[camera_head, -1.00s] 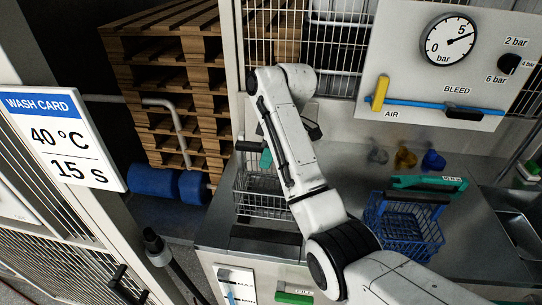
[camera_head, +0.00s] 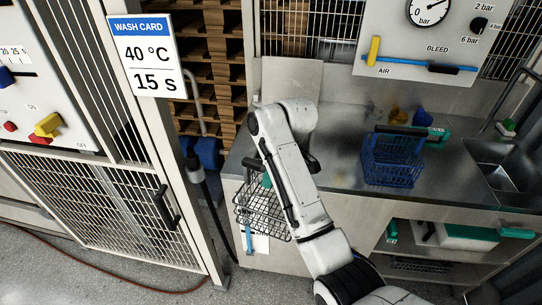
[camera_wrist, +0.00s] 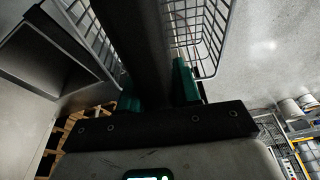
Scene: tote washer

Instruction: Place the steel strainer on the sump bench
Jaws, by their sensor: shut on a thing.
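The steel strainer (camera_head: 262,215) is a wire-mesh basket with a dark handle. In the head view it hangs, somewhat tilted, in front of the left end of the steel bench. My gripper (camera_wrist: 158,92) is shut on its dark handle, with a teal finger on each side of the bar. The strainer's wire walls show on both sides of the handle in the wrist view (camera_wrist: 205,35). My arm partly covers the gripper in the head view.
A blue wire basket (camera_head: 392,160) stands on the bench, with a sink (camera_head: 498,180) to its right. A gauge panel (camera_head: 425,40) is behind. The washer's mesh door (camera_head: 95,205) and wash card (camera_head: 142,55) are at left, with a hanging dark hose (camera_head: 200,185) between door and bench.

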